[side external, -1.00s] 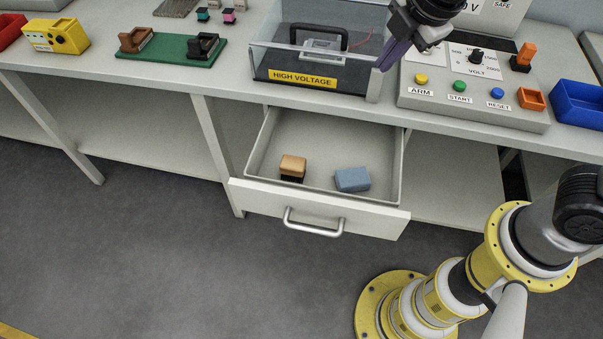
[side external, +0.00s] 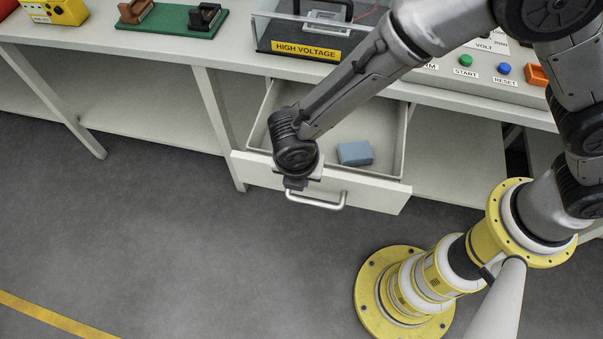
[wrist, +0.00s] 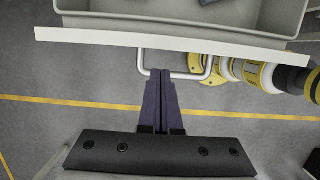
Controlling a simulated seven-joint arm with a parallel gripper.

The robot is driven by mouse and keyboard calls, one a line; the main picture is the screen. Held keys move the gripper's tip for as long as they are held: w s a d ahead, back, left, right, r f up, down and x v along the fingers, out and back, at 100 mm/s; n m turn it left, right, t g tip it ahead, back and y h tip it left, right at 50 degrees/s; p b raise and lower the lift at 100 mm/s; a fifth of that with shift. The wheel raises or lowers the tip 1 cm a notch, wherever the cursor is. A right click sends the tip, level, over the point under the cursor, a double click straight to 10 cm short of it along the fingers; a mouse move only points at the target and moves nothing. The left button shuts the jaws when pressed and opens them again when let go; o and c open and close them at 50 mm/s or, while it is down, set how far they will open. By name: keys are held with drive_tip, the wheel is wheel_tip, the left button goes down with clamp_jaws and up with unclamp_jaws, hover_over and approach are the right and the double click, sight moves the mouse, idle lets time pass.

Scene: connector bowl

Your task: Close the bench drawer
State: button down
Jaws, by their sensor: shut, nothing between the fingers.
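The bench drawer (side external: 377,188) is pulled out from under the bench top, with its pale front panel and metal bar handle (side external: 322,205) facing the room. A blue block (side external: 355,153) lies inside it. My gripper (side external: 297,184) is at the drawer front, near the left part of the handle; my wrist hides its fingers in the side view. In the wrist view, my gripper (wrist: 161,75) has its two purple fingers together and empty. Their tips appear at the handle (wrist: 180,78), within its span; I cannot tell whether they touch it.
On the bench top (side external: 230,55) stand a high voltage box (side external: 300,50) and a control panel with a green button (side external: 465,60), above and behind the drawer. The floor (side external: 150,230) in front is clear. My yellow base stands at the right.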

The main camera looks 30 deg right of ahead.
drive_tip(key=x, duration=0.6)
drive_tip(key=shift+f, duration=0.3)
drive_tip(key=shift+w+d, duration=0.1)
drive_tip(key=shift+d, duration=0.05)
drive_tip(key=w+d, duration=1.4)
drive_tip(key=w, duration=0.1)
drive_tip(key=shift+d, duration=0.4)
drive_tip(key=shift+s, duration=0.1)
